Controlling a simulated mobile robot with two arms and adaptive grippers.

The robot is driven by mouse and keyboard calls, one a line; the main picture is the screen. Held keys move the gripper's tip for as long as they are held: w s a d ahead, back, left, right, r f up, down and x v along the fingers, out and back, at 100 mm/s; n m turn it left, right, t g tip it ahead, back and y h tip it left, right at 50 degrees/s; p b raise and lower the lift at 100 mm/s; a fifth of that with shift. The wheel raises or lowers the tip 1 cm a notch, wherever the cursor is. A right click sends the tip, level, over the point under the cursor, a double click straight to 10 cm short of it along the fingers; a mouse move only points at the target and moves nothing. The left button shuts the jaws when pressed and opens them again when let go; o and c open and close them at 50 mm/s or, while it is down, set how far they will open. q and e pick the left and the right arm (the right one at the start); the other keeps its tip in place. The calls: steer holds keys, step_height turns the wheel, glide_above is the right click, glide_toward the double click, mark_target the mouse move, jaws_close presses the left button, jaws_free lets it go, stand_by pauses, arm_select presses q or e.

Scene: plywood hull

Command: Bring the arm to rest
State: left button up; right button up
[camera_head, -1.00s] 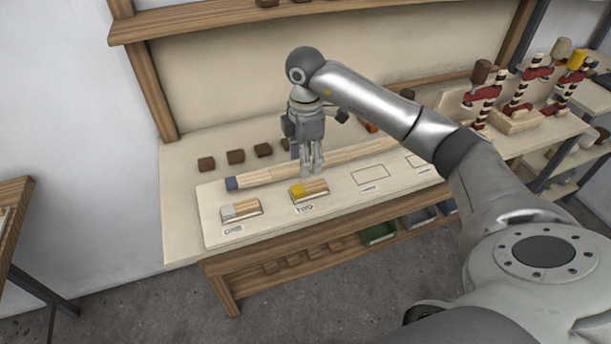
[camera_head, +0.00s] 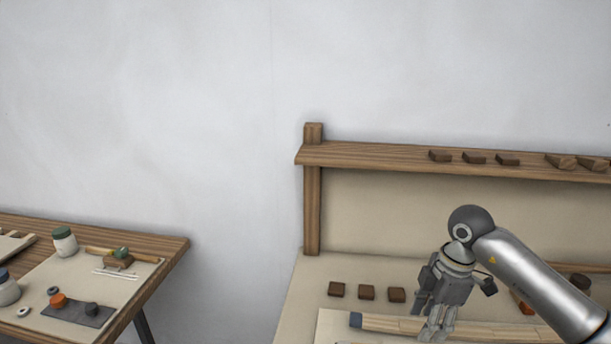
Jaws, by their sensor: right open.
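My right gripper (camera_head: 436,330) hangs from my right arm at the lower right, fingers pointing down. It is open, and I see nothing between its fingers. It is over the workbench, in front of a long wooden strip with a blue end (camera_head: 390,324) on the pale board (camera_head: 327,326). I cannot tell its exact height above the strip. My left gripper is not in view.
Several dark brown blocks (camera_head: 367,292) lie on the bench behind the strip. A wooden shelf (camera_head: 380,157) with several small pieces spans above. At the left, another table (camera_head: 170,246) holds jars (camera_head: 64,241) and small parts. Bare wall lies between.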

steer(key=s+a+r+n+t+y, duration=0.15)
steer(key=a+n+y, duration=0.6)
steer(key=a, duration=1.35)
steer(key=a+r+m+t+y, duration=0.3)
steer(key=r+t+y, duration=0.1)
steer(key=r+y, duration=0.15)
steer(key=a+r+m+t+y, duration=0.25)
steer(key=r+t+y, duration=0.2)
steer(key=r, duration=0.25)
steer(key=w+d+f+m+t+h, duration=0.2)
steer(key=d+f+m+t+h, duration=0.1)
steer(key=d+m+t+h, duration=0.85)
steer(key=s+d+f+m+g+h, duration=0.3)
steer(key=d+f+m+g+h, duration=0.4)
steer(key=f, duration=0.5)
steer(key=s+f+n+g, duration=0.1)
steer(key=s+f+g, duration=0.6)
steer(key=s, duration=0.5)
steer(key=s+f+n+g, duration=0.1)
steer(key=s+f+g, duration=0.3)
steer(key=s+f, duration=0.65)
step_height(320, 180, down, 25)
steer(key=s+g, duration=0.2)
steer(key=s, duration=0.1)
steer(key=s+d+f, duration=0.2)
steer(key=s+f, duration=1.4)
steer(key=shift+s+d+f+g, duration=0.2)
steer(key=shift+s+d+g, duration=0.15)
steer(key=shift+g, duration=0.1)
